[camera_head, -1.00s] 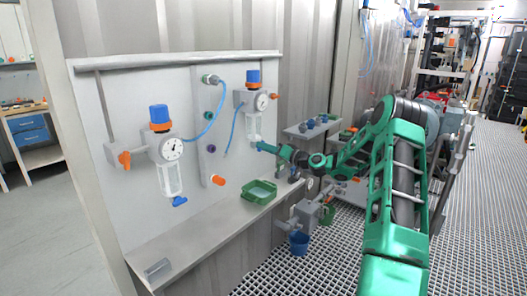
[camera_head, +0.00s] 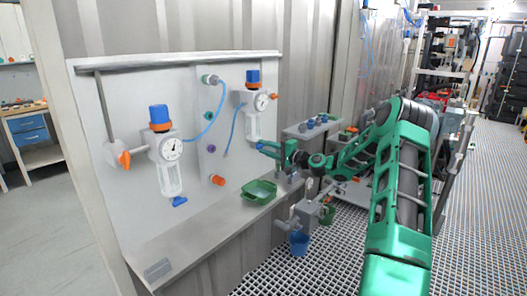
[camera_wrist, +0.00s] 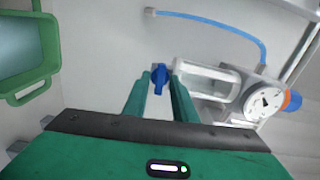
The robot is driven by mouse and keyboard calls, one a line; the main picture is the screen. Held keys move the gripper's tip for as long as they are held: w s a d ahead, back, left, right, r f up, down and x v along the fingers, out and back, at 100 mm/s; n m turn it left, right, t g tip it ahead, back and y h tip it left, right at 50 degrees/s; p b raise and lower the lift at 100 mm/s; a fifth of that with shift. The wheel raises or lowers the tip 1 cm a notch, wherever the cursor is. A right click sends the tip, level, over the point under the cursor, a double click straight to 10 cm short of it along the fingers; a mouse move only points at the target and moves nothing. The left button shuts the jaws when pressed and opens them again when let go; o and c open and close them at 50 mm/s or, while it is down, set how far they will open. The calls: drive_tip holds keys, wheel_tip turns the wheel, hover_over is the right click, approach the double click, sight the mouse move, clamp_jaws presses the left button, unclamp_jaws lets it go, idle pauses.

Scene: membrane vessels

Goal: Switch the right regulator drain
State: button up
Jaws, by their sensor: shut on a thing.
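The right regulator (camera_head: 253,125) hangs on the white panel, with a blue top knob, a round gauge (camera_head: 261,102) and a clear bowl. Its small blue drain (camera_wrist: 159,76) sits at the end of the bowl, which lies sideways in the wrist view. My gripper (camera_head: 263,148) reaches in from the right, just below the bowl. In the wrist view my gripper's two green fingers (camera_wrist: 160,88) stand on either side of the blue drain, shut on it. The fingers partly hide the drain in the head view.
The left regulator (camera_head: 170,175) has a blue drain and an orange valve handle. A green tray (camera_head: 258,193) stands on the ledge below my gripper and shows in the wrist view (camera_wrist: 52,45). A blue hose (camera_head: 208,127) hangs between the regulators.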

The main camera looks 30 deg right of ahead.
drive_tip(key=shift+d+f+m, duration=0.2)
drive_tip(key=shift+d+m, duration=0.1)
drive_tip(key=shift+m, duration=0.3)
drive_tip(key=o, duration=0.7)
drive_tip(key=shift+a, duration=0.1)
drive_tip(key=v, duration=1)
drive_tip(key=shift+s, duration=0.35)
